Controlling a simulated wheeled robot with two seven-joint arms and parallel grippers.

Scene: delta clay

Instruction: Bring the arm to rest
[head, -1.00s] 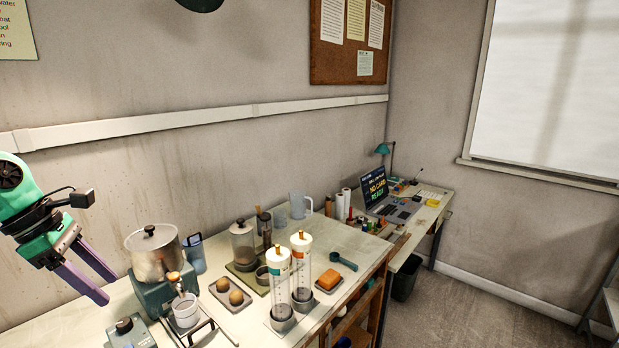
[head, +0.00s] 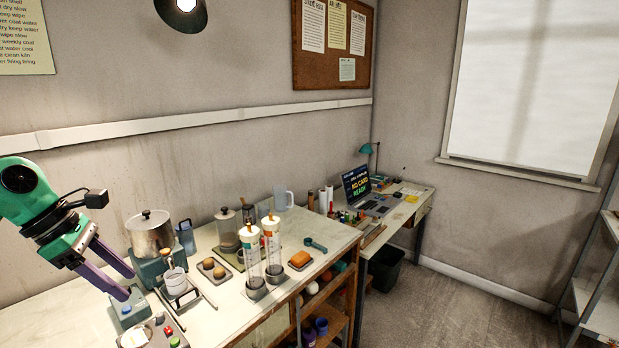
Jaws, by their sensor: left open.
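My left gripper (head: 128,284) comes in from the left of the head view, with a teal body, a black wrist and two purple fingers. The fingers stand apart with nothing between them. They point down and to the right, in front of the left end of the workbench (head: 226,314). In the picture the fingertips lie just above a small teal device (head: 130,309) with a blue knob. I cannot tell how high they are above it. My right gripper is not in view.
A metal pot (head: 150,236) on a teal base stands right of the gripper. Two clear cylinders (head: 272,250), a tray with two clay balls (head: 213,270) and an orange sponge (head: 299,258) are on the bench. A laptop (head: 362,190) sits on the far desk.

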